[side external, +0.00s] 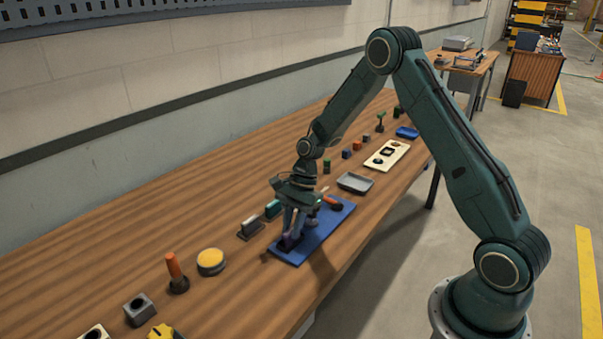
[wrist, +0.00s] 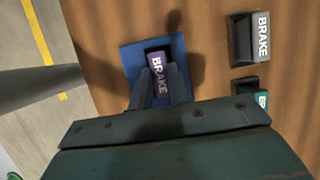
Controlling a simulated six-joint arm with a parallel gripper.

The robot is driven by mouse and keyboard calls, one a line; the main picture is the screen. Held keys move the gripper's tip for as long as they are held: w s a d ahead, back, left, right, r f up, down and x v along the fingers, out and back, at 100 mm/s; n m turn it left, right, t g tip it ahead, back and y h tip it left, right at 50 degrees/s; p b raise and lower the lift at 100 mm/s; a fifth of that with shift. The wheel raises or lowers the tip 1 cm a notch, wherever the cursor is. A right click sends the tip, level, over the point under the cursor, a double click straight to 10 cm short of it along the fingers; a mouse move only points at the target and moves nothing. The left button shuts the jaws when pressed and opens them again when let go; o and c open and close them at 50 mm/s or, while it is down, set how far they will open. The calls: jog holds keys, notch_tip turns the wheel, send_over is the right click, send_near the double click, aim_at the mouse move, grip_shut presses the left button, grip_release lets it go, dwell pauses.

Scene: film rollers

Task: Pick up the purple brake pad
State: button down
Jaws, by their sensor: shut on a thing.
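The purple brake pad (wrist: 157,76), with white BRAKE lettering, is between the two fingers of my gripper (wrist: 158,82) in the wrist view. My gripper is shut on it. The pad is at a dark slot in the blue board (wrist: 131,62); I cannot tell whether it is clear of the slot. In the side view my gripper (side external: 292,236) points down over the near end of the blue board (side external: 318,239), and the purple pad (side external: 284,243) shows low at the fingertips, partly hidden by them.
A grey block marked BRAKE (wrist: 248,38) and a teal one (wrist: 262,99) stand beside the board. A yellow button (side external: 211,261), an orange-handled lever (side external: 174,272) and a grey tray (side external: 355,183) are also on the wooden table.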

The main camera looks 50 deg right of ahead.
jog(key=shift+r, duration=0.15)
notch_tip(320, 180, up, 20)
dwell(0.6)
jog(key=shift+d+f, duration=0.1)
jog(key=shift+f, duration=0.1)
